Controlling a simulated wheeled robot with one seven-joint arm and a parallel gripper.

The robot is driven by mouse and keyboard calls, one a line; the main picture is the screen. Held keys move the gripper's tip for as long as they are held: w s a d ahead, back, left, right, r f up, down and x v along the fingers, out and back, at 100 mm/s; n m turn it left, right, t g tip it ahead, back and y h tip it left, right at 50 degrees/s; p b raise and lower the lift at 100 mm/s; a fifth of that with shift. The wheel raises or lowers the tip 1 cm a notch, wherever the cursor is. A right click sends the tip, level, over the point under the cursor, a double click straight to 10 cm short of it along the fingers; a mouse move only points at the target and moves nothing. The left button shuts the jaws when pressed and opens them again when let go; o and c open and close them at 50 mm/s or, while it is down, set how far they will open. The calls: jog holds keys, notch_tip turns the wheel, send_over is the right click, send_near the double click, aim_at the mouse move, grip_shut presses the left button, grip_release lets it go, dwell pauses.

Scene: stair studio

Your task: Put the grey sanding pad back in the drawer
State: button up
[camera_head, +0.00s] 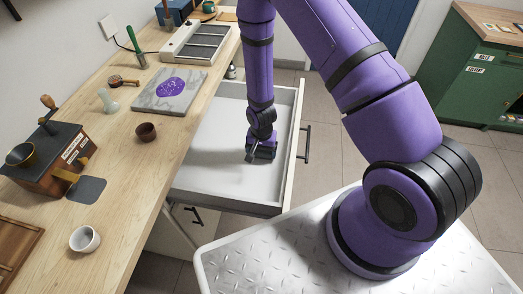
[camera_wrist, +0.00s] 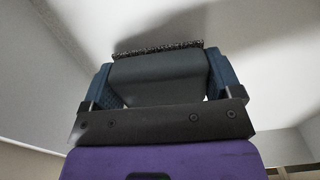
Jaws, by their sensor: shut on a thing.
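The drawer (camera_head: 212,168) is pulled out from under the wooden bench, with a pale, bare-looking floor. My gripper (camera_head: 258,153) reaches down inside it, toward its right-hand side near the handled front. In the wrist view the two blue fingers of my gripper (camera_wrist: 159,72) are shut on the grey sanding pad (camera_wrist: 160,76), one at each side. The pad is a dark grey block with a speckled, rough layer along its far edge. That edge is close to the pale drawer surface; I cannot tell whether it touches. In the head view my gripper mostly hides the pad.
The bench (camera_head: 125,185) along the left carries a marble slab (camera_head: 171,91), a dark cup (camera_head: 146,131), a white bowl (camera_head: 84,239), a wooden-and-black machine (camera_head: 48,160) and a dark mat (camera_head: 87,190). The drawer's walls surround my gripper; the drawer floor around it is clear.

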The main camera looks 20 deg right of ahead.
jog(key=shift+f, duration=0.6)
jog(key=o, duration=1)
jog(key=r, duration=1.1)
jog(key=shift+w+r, duration=0.4)
jog(key=s+d+r+n+t, duration=0.1)
jog(key=d+r+n, duration=0.1)
jog(key=r, duration=1.1)
jog(key=s+d+r+n+t, duration=0.1)
jog(key=s+r, duration=0.1)
jog(key=r, duration=1.1)
jog(key=s+d+r+n+t, duration=0.1)
jog(key=s+d+r+n, duration=0.1)
jog(key=s+r, duration=0.7)
jog(key=s+d+r+n+t, duration=0.1)
jog(key=s+r+t, duration=0.1)
jog(key=s+r, duration=0.7)
jog(key=shift+s+d+n, duration=0.4)
jog(key=shift+s, duration=0.6)
